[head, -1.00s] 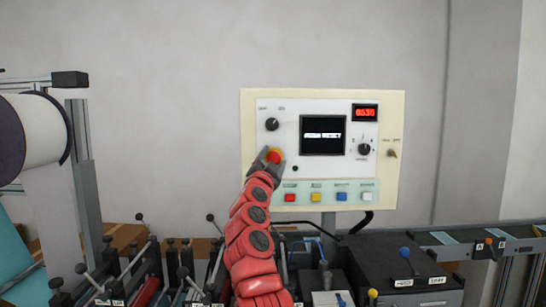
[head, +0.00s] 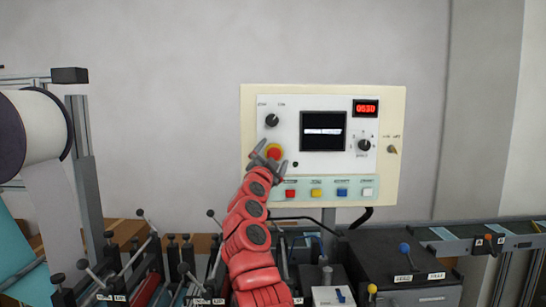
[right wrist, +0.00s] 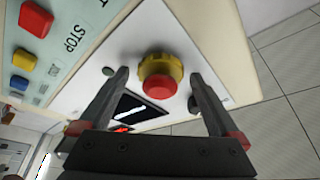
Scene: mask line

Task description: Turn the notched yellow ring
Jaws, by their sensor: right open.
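The notched yellow ring (right wrist: 175,66) sits on the white control panel, around the base of a red mushroom button (right wrist: 159,88). In the head view the red button (head: 273,152) shows just beyond my right gripper (head: 268,155), with a little of the ring around it. My right gripper (right wrist: 157,100) is open. In the right wrist view its two fingers stand on either side of the ring and button, with a gap on both sides. Nothing is held. My left gripper is not in view.
The panel (head: 397,110) carries a dark screen (head: 323,131), a red digit display (head: 366,108), black knobs (head: 271,121) and a row of coloured buttons, including a red one (head: 291,193). Machine levers and a dark box (head: 390,262) stand below. The wall around is clear.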

